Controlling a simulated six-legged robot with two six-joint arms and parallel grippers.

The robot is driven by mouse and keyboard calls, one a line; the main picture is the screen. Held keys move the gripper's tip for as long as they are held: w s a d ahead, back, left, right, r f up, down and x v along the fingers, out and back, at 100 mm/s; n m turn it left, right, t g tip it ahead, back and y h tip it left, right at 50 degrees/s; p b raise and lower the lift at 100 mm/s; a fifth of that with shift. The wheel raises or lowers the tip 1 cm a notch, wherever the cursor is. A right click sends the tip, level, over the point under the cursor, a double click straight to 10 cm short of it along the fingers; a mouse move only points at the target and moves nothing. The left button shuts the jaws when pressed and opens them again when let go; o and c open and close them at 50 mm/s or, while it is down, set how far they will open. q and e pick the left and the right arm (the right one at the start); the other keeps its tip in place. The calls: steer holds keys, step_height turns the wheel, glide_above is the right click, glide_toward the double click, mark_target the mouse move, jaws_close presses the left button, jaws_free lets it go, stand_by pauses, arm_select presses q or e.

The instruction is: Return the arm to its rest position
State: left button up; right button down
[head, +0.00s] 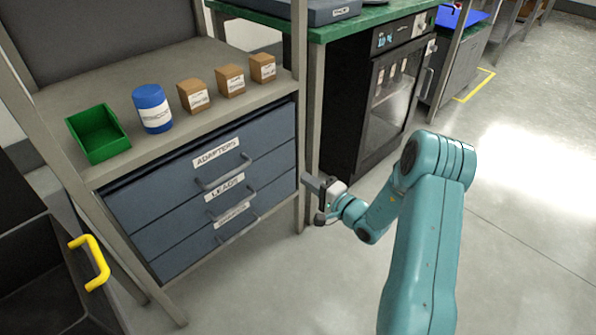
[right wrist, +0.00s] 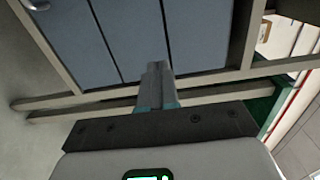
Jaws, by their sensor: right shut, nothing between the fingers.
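My right arm, teal, comes in from the lower right of the head view and bends down to its gripper. My right gripper (head: 312,183) is just right of the drawer unit (head: 205,190), near the rack's front post. In the right wrist view its fingers (right wrist: 157,72) are together and empty, pointing toward the blue-grey drawer fronts (right wrist: 190,35). Whether the fingers touch anything cannot be told. The drawers, labelled ADAPTERS, LEADS and a third word too small to read, look shut. My left gripper is not in view.
On the shelf above the drawers stand a green bin (head: 97,134), a blue canister (head: 152,108) and three small brown boxes (head: 231,81). A black glass-doored oven (head: 385,95) is under the green bench. A dark bin with a yellow handle (head: 90,262) is lower left. Floor at right is clear.

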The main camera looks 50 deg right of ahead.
steer(key=s+a+f+n+g+y, duration=0.2)
steer(key=a+f+g+y, duration=0.15)
steer(key=a, duration=0.45)
steer(key=s+a+f+n+g+y, duration=0.1)
steer(key=a+f+g+y, duration=0.25)
steer(key=a, duration=0.45)
steer(key=s+a+f+n+g+y, duration=0.2)
steer(key=a+f+y, duration=0.15)
steer(key=a, duration=0.35)
steer(key=s+a+f+n+g+h, duration=0.2)
steer(key=s+a+f+n+g, duration=0.25)
steer(key=s, duration=0.25)
steer(key=s+a+f+n+g+h, duration=0.2)
steer(key=s+a+f+n+g, duration=0.1)
steer(key=s+a+f+g, duration=0.25)
steer(key=a+n+t+h, duration=0.2)
steer(key=a+n, duration=0.1)
steer(key=n, duration=0.1)
step_height(320, 180, up, 32)
steer(key=p, duration=3.2)
steer(key=shift+a+f+g, duration=0.2)
steer(key=shift+a+g, duration=0.1)
steer(key=shift+a, duration=0.1)
